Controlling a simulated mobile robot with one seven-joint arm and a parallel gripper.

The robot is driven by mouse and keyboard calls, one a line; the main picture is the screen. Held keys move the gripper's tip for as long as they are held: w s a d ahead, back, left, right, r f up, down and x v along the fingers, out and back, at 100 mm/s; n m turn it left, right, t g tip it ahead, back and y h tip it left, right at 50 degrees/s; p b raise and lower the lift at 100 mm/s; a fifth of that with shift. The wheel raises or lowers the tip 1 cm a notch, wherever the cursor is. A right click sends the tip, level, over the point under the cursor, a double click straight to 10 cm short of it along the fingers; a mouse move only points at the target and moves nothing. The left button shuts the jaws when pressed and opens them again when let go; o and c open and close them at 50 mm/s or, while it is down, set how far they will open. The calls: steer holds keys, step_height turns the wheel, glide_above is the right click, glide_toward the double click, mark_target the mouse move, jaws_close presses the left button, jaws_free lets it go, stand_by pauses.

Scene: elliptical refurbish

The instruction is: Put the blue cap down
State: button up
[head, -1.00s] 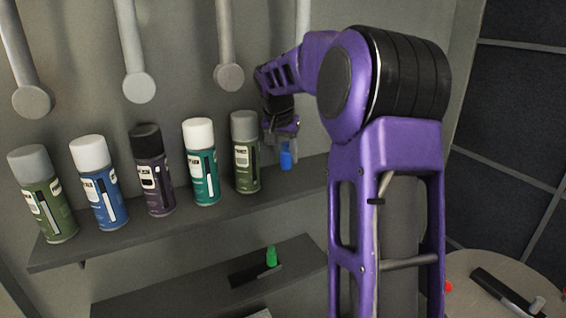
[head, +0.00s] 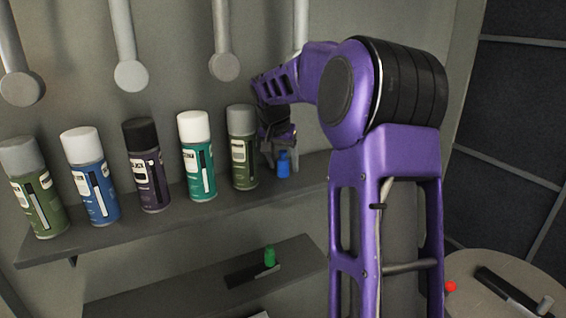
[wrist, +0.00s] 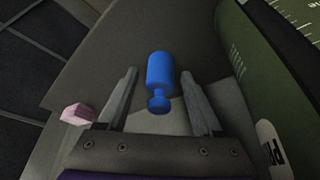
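The blue cap (head: 284,165) is at the right part of the upper shelf, just right of the olive-green can, and appears to stand on the shelf. In the wrist view the blue cap (wrist: 160,75) lies between my two fingers, with a visible gap on each side. My gripper (wrist: 161,92) is open around it. In the head view my gripper (head: 279,153) is just above and beside the cap, with its fingers partly hidden.
An olive-green can (head: 242,150) stands close left of my gripper, with several more spray cans further left along the upper shelf (head: 130,228). A green cap (head: 270,257) is on the lower shelf. A red piece (head: 450,286) is on the round table (head: 475,262) at right.

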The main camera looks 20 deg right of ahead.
steer(key=shift+r, duration=0.3)
steer(key=p+v, duration=0.1)
steer(key=v, duration=1)
steer(key=shift+r+p, duration=0.35)
steer(key=shift+p, duration=0.05)
steer(key=shift+s+a, duration=0.15)
